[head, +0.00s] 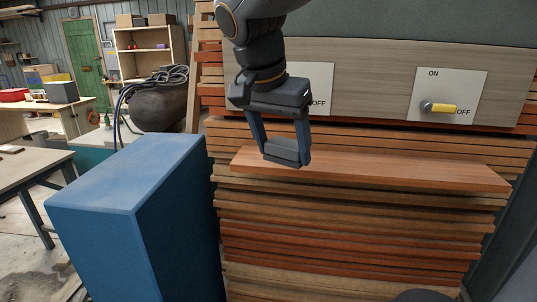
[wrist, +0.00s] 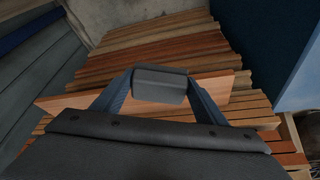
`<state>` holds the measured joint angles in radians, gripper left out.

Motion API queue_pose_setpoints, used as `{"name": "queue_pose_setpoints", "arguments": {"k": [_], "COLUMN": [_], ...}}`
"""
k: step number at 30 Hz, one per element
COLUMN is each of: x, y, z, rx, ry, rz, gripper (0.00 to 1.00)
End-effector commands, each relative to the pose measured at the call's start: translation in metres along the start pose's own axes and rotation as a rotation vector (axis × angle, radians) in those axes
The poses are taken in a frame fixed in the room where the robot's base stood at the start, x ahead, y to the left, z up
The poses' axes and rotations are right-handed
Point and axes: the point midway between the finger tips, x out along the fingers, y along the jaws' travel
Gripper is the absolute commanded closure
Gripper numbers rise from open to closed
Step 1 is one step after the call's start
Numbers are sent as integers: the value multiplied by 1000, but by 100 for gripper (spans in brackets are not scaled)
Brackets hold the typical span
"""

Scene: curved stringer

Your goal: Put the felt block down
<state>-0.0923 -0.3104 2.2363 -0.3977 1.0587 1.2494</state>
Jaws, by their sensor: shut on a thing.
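The felt block (head: 286,152) is a small dark grey block. My gripper (head: 284,146) points down and is shut on it, one blue-grey finger on each side. In the wrist view the felt block (wrist: 160,84) sits between the two fingertips. In the head view it overlaps the left part of a smooth reddish-brown board (head: 400,172). I cannot tell whether the block touches the board or hangs just above it. The board also shows behind the fingers in the wrist view (wrist: 70,99).
A stack of wooden slats (head: 340,225) surrounds the board. Above is a panel with a yellow-handled switch (head: 440,108); my arm partly covers a second plate (head: 318,82). A tall blue box (head: 130,200) stands left. The board's right part is bare.

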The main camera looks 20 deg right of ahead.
Motion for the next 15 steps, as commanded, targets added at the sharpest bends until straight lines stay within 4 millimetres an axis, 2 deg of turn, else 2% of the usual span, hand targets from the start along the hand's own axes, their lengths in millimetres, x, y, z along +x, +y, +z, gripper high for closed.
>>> {"name": "queue_pose_setpoints", "arguments": {"k": [1,15], "x": [6,18], "y": [-4,-18], "z": [-3,-35], "rx": [3,2], "ry": [1,2], "rz": [-2,-2], "gripper": [62,62]}}
